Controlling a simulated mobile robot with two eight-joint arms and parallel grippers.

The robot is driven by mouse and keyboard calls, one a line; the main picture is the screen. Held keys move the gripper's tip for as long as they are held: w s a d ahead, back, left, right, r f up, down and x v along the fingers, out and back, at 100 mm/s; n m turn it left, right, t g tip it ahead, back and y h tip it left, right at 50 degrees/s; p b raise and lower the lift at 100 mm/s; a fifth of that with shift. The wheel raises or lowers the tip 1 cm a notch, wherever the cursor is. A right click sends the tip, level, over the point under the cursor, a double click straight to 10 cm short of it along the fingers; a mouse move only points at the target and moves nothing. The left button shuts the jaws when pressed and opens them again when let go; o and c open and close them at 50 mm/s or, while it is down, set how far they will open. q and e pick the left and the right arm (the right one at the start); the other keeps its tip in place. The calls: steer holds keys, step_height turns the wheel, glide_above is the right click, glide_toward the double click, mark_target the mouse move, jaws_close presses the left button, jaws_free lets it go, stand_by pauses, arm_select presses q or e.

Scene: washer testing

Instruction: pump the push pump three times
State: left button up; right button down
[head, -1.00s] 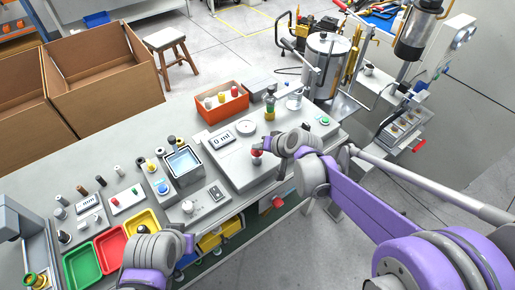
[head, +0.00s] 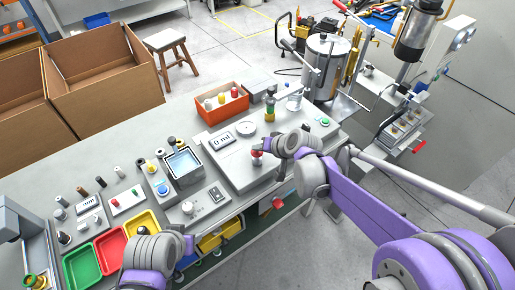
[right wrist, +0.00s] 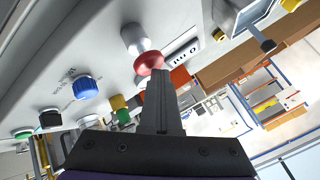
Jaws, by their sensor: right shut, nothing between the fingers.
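The push pump (head: 257,159) is a small pale cylinder with a red cap on the grey panel, just left of my right gripper (head: 269,151) in the head view. In the right wrist view the red cap (right wrist: 149,62) sits on a silver-white body (right wrist: 136,38). My right gripper (right wrist: 160,74) is shut and empty, its tips beside the cap and partly overlapping its edge; I cannot tell whether they touch. The display (head: 222,139) reads 0 ml. My left arm shows at the lower left in the head view; its fingers cannot be made out.
A round gauge (head: 246,128), an orange bin (head: 222,112) and a green button (head: 325,121) are near the pump. A small water basin (head: 183,160), a white knob (head: 188,207) and coloured trays (head: 82,265) stand to the left. Bare panel surface surrounds the pump's left side.

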mark_target(259, 154)
arm_select(q)
steer(key=shift+w+r, duration=0.15)
steer(key=shift+r, duration=0.2)
arm_select(e)
steer(key=shift+r, duration=0.5)
arm_select(q)
steer(key=r+p, duration=0.1)
steer(key=w+r+p, duration=0.1)
steer(key=r, duration=0.1)
steer(key=r+p, duration=0.1)
steer(key=shift+w+r, duration=0.15)
steer(key=shift+w, duration=0.2)
arm_select(e)
step_height(259, 154, up, 6)
steer(key=shift+f, duration=0.1)
arm_select(q)
steer(key=shift+s, duration=0.1)
